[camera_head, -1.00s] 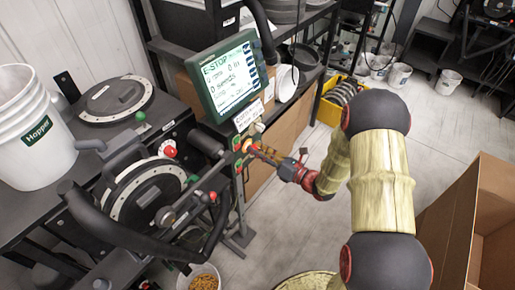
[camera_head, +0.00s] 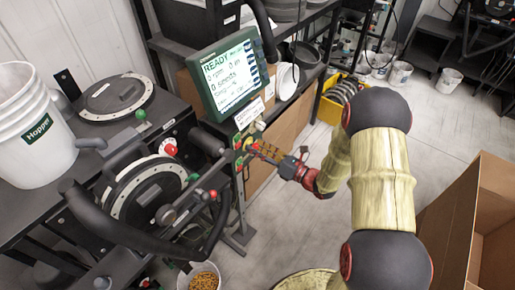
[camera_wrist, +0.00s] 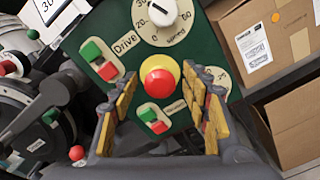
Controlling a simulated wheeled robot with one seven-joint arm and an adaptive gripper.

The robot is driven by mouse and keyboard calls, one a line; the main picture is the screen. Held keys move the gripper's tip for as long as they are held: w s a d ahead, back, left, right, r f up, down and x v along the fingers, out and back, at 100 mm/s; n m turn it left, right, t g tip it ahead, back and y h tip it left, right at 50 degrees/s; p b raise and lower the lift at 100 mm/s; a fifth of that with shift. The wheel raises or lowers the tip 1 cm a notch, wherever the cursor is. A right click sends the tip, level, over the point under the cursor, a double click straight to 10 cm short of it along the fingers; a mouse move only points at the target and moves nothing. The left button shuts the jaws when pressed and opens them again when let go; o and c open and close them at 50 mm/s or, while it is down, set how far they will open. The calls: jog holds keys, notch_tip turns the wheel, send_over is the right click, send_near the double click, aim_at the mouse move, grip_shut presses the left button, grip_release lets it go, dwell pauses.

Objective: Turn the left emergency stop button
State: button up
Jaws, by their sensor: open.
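The red emergency stop button (camera_wrist: 160,80) on its yellow ring sits on a green control panel (camera_wrist: 215,65), in the middle of the wrist view. My gripper (camera_wrist: 160,84) is open, with its yellow-padded fingers on the left and right of the button. Contact between pads and button cannot be made out. The screen (camera_head: 230,82) reads "READY".
Green and red Drive switches (camera_wrist: 98,60), a white dial (camera_wrist: 163,12) and a second switch pair (camera_wrist: 153,118) surround the button. A seed meter disc (camera_head: 150,195) with black tubing stands left. Cardboard boxes (camera_wrist: 265,35) lie right of the panel.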

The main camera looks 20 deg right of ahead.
jog(key=v, duration=1.2)
jog(key=shift+w, duration=0.1)
